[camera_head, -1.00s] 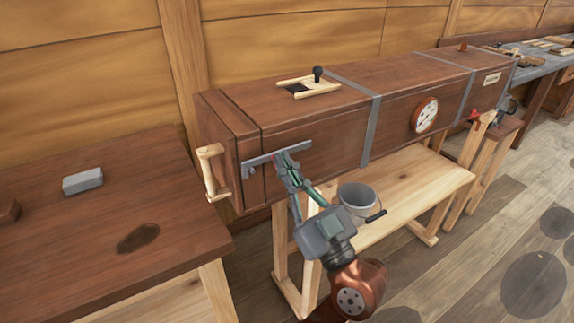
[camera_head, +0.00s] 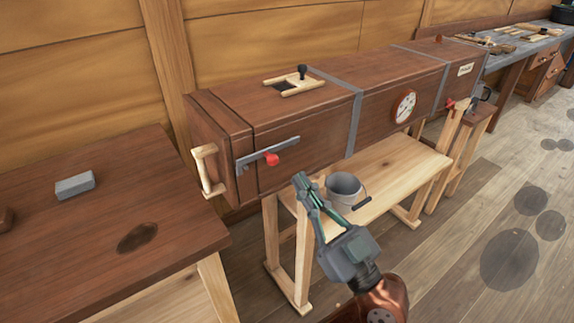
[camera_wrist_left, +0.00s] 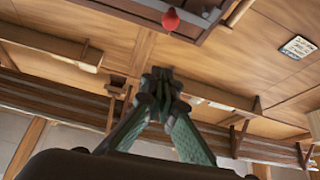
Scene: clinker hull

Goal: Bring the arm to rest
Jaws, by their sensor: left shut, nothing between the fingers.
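My left gripper (camera_head: 301,181) is shut and empty. It is in the air in front of the long wooden steam box (camera_head: 310,130), apart from it, below and right of the grey latch bar (camera_head: 262,152) with its red knob (camera_head: 271,159). The bar lies across the seam at the box's left end. In the left wrist view the shut fingertips (camera_wrist_left: 160,82) meet, and the red knob (camera_wrist_left: 170,19) shows above them. My right gripper is not in view.
A grey bucket (camera_head: 343,190) stands on the pale trestle (camera_head: 395,170) under the box, close behind the gripper. A dark table (camera_head: 80,220) with a grey block (camera_head: 75,184) is at left. A workbench (camera_head: 520,45) with tools is at the back right. The floor at right is clear.

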